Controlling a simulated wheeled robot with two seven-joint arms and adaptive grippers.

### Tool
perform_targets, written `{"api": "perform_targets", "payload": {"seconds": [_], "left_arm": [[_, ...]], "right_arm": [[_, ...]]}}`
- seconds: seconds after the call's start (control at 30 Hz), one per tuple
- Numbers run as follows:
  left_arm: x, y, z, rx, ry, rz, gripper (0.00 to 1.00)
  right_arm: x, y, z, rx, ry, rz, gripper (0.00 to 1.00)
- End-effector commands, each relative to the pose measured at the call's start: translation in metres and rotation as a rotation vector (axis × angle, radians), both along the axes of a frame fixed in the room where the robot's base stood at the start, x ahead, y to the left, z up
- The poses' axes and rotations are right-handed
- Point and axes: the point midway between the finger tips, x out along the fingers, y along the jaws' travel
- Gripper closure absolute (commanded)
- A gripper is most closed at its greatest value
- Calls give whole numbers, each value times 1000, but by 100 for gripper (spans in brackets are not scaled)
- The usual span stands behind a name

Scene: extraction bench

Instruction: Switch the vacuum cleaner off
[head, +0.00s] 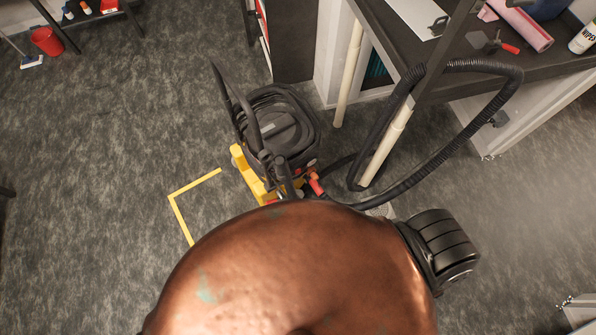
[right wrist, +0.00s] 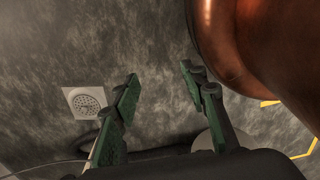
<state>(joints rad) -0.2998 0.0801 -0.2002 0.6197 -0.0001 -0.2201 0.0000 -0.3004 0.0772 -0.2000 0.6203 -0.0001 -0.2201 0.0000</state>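The vacuum cleaner (head: 283,122) stands on the floor in the upper middle of the head view. It has a black body, upright black handle bars and a yellow base (head: 248,174). A red-orange part (head: 315,184) shows at its lower right. I cannot make out its switch or whether it is running. A ribbed black hose (head: 446,150) loops from it up to the bench at right. My right gripper (right wrist: 160,73) is open and empty in the right wrist view, with bare floor between its green fingers. It is hidden in the head view. My left gripper is not in view.
My copper-coloured arm hides the lower middle of the head view. A dark bench (head: 480,75) and pale pipes (head: 348,72) stand right of the vacuum. Yellow floor tape (head: 177,204) and open floor lie to its left. The right wrist view shows a floor drain (right wrist: 85,102).

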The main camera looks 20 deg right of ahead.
Motion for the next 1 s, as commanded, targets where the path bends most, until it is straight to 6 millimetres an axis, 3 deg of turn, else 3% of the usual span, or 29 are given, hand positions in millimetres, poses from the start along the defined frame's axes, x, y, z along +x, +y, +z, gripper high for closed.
{"api": "perform_targets", "payload": {"seconds": [0.07,0.63,1.0], "left_arm": [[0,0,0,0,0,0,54],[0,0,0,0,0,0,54],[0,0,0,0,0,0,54]], "right_arm": [[0,0,0,0,0,0,60],[0,-4,0,-4,1,2,99],[0,-4,0,-4,0,2,100]]}}
